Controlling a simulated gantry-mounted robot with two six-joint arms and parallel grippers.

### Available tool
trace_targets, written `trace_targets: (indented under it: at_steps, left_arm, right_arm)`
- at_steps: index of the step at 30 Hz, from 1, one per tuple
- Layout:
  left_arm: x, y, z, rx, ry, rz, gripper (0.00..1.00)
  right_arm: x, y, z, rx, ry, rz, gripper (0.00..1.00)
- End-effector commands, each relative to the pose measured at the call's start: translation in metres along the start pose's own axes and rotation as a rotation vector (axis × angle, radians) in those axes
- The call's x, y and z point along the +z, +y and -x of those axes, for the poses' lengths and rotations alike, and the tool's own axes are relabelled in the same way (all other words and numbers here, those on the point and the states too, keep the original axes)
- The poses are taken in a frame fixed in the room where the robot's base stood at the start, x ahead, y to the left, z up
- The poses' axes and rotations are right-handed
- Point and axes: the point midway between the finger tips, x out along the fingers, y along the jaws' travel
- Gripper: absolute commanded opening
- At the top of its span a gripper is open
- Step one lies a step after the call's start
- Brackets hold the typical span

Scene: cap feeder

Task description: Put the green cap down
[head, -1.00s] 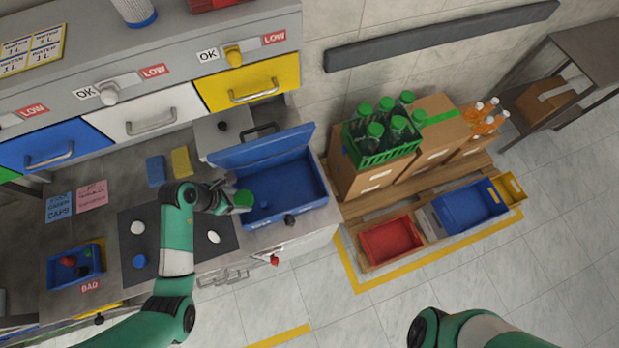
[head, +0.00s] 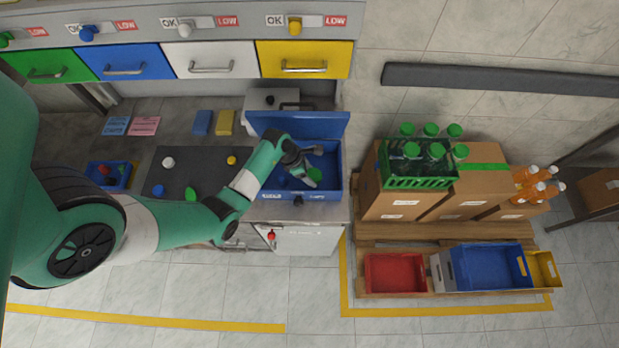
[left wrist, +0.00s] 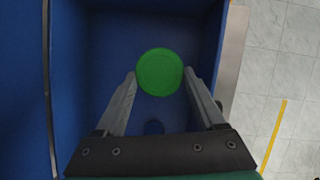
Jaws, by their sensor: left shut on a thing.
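The green cap (head: 315,174) is between the fingertips of my left gripper (head: 306,168), which is shut on it. In the left wrist view the green cap (left wrist: 160,72) shows face-on between both fingertips, over the floor of the blue bin (left wrist: 95,30). In the head view the blue bin (head: 333,157) stands on the right end of the bench, its lid (head: 320,124) raised at the back. A dark blue round shape (left wrist: 153,127), perhaps a cap, lies in the bin below the gripper. My right gripper is not in view.
A dark mat (head: 205,170) on the bench holds a white cap (head: 168,162), a yellow cap (head: 231,160), a blue cap (head: 158,191) and another green cap (head: 191,194). A small blue tray (head: 125,183) with coloured pieces is at left. A crate of green-capped bottles (head: 420,182) stands right.

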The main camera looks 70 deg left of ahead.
Motion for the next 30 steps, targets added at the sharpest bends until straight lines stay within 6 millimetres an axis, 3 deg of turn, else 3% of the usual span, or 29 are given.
trace_targets:
  at_steps: [5, 11, 22, 23, 25, 30]
  left_arm:
    - [-0.003, 0.0, -0.009, 0.0, -0.001, 0.0, 0.12]
    - [-0.015, 0.0, -0.037, -0.001, 0.0, -0.001, 0.12]
    - [-0.017, 0.0, -0.041, 0.001, -0.001, -0.001, 0.12]
    - [-0.016, 0.0, -0.04, 0.001, -0.001, -0.001, 0.75]
    - [-0.016, 0.0, -0.04, 0.001, -0.001, -0.001, 0.84]
    - [-0.016, 0.0, -0.04, 0.001, -0.001, -0.001, 0.84]
  right_arm:
    - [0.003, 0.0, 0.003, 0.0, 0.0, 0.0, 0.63]
    - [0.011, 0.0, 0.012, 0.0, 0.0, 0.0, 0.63]
    - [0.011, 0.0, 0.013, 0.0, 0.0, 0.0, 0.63]
    - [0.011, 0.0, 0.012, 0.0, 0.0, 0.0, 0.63]
    - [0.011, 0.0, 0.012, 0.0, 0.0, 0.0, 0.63]
    - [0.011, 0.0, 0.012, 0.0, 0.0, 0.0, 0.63]
